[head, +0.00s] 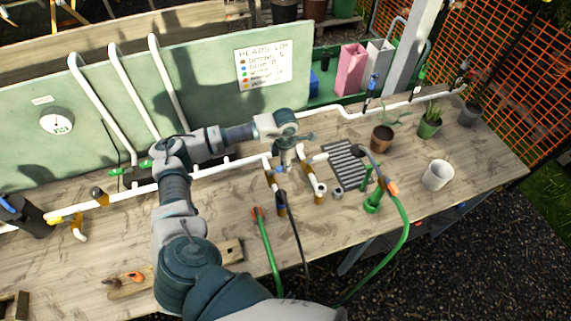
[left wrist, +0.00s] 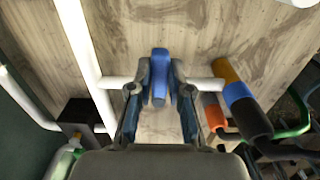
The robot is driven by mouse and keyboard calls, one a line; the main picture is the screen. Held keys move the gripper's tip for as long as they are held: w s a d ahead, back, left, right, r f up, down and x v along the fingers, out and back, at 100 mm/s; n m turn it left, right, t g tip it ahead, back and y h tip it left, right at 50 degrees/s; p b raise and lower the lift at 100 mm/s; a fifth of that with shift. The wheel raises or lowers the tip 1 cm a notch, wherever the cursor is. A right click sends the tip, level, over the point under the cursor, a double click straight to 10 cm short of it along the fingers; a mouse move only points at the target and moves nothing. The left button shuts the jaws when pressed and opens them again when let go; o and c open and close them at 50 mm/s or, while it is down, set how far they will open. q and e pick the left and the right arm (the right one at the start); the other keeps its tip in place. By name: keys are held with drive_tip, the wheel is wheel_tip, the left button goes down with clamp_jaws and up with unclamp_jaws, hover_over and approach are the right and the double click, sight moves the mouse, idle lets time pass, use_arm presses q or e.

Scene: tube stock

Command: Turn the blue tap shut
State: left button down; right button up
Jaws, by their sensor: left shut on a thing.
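The blue tap handle (left wrist: 159,77) stands between the fingers of my left gripper (left wrist: 160,90) in the left wrist view. The gripper is shut on it. The handle's long side runs up and down in that picture, across the short white pipe (left wrist: 205,85) it sits on. In the head view my left gripper (head: 287,162) points down over the white pipework at the middle of the bench, and it hides the blue handle there. My right gripper is not in view.
Close beside the tap are brown-tipped pipe ends, a black hose (head: 298,235) and a green hose (head: 268,255). A grey slatted grate (head: 346,165), pots and a white cup (head: 437,175) stand to the right. A green panel (head: 210,75) rises behind. The bench front right is mostly clear.

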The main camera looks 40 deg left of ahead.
use_arm(q)
drive_tip(key=shift+s+f, duration=0.1)
drive_tip(key=shift+f, duration=0.1)
drive_tip(key=c, duration=1.1)
unclamp_jaws()
drive_tip(key=shift+w, duration=0.2)
drive_tip(key=shift+r, duration=0.15)
wheel_tip(320, 180, up, 12)
drive_tip(key=shift+a+f, duration=0.1)
drive_tip(key=shift+f, duration=0.1)
